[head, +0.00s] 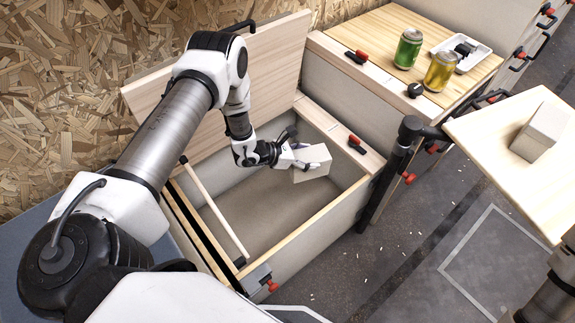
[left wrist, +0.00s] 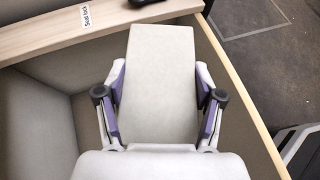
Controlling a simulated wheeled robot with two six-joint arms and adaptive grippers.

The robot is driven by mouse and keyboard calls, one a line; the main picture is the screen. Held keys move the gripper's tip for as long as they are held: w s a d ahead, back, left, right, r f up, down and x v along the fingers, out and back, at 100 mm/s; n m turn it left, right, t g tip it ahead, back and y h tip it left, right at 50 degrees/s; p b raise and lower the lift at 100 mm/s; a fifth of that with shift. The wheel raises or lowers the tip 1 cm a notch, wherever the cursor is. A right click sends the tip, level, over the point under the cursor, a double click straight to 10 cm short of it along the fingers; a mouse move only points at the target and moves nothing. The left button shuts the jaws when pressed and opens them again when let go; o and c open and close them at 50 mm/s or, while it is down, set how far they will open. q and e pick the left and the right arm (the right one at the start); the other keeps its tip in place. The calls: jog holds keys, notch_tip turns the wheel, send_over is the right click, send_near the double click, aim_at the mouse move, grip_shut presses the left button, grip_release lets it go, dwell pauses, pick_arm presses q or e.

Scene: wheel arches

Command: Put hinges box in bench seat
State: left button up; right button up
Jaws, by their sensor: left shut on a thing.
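A plain pale box (head: 314,164), which I take for the hinges box, is in my left gripper (head: 304,163). The fingers are on both sides of the box, which also shows in the left wrist view (left wrist: 160,85). The gripper (left wrist: 160,108) holds it over the open bench seat (head: 308,231), near the right end of the compartment. The bench lid (head: 262,72) stands raised at the back. I cannot tell how far the box is above the compartment floor. My right gripper is not in view.
A similar pale box (head: 541,131) stands on a wooden table (head: 483,124) at the right. A green can (head: 408,49), a yellow can (head: 440,72) and a white tray (head: 467,50) are on the counter (head: 377,27). A pale bar (head: 215,209) crosses the bench's left side.

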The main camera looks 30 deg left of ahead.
pick_arm(q)
jog(key=f+b, duration=0.8)
jog(key=f, duration=0.2)
jog(key=f+b, duration=0.8)
jog(key=f, duration=0.3)
jog(key=w+f+b, duration=0.1)
jog(key=f+b, duration=0.8)
jog(key=f, duration=0.2)
jog(key=shift+f, duration=0.25)
jog(key=shift+r, duration=0.15)
jog(key=o, duration=1)
jog(key=shift+f, duration=0.2)
jog(key=o, duration=0.4)
jog(key=shift+o, duration=0.2)
jog(key=shift+r, duration=0.1)
jog(key=shift+r, duration=0.1)
